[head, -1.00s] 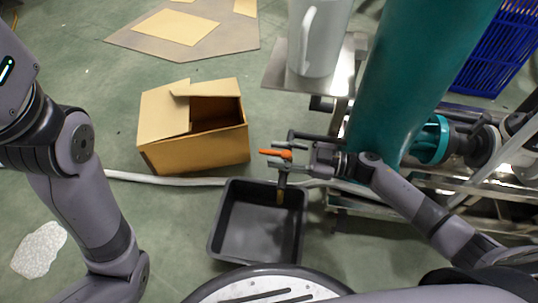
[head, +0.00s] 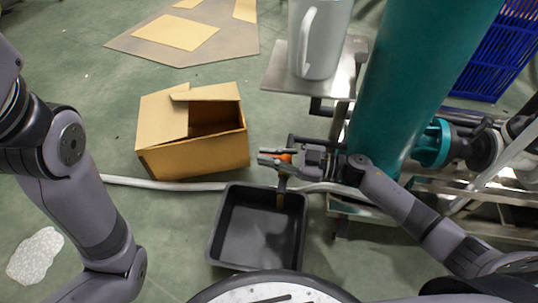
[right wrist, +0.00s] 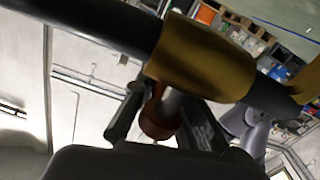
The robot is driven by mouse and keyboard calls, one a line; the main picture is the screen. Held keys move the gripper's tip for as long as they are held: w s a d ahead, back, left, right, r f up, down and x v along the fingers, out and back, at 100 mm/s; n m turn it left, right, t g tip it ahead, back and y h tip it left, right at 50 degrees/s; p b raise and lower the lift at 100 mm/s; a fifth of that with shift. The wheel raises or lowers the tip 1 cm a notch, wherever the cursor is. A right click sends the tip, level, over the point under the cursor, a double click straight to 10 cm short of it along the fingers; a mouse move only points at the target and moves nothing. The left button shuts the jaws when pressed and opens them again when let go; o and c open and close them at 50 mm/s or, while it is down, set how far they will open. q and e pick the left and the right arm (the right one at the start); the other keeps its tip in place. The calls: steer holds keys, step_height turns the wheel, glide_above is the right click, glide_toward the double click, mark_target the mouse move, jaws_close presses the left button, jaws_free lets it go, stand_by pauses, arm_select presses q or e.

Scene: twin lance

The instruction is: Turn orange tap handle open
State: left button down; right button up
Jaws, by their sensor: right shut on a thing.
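The orange tap handle (head: 286,157) sits on the tap above the black tray, mostly hidden by my right gripper. My right gripper (head: 266,159) comes in from the right and is shut on the handle. In the right wrist view, the handle shows as a dark orange-red piece (right wrist: 158,117) between the two fingers. The brass tap body (right wrist: 200,57) and a dark pipe (right wrist: 85,20) cross above it there. In the head view, the brass spout (head: 281,188) points down toward the tray. My left arm shows at the left, but its gripper is out of frame.
A black tray (head: 214,238) lies on the floor below the tap. An open cardboard box (head: 195,152) stands behind it, with a pale hose (head: 165,185) between. A large teal cylinder (head: 415,75) and a grey jug (head: 322,45) on a metal shelf stand close by.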

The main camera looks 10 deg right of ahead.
jaws_close()
stand_by(0.3)
steer(key=shift+s+n+g+y, duration=0.2)
steer(key=shift+n+g, duration=0.2)
steer(key=shift+g, duration=0.2)
steer(key=shift+s+n+g+y, duration=0.1)
steer(key=shift+n+g+y, duration=0.1)
steer(key=shift+n+g, duration=0.3)
steer(key=o, duration=0.7)
jaws_free()
steer(key=shift+r, duration=0.1)
step_height(320, 180, up, 10)
steer(key=shift+a+f, duration=0.1)
steer(key=shift+c, duration=0.4)
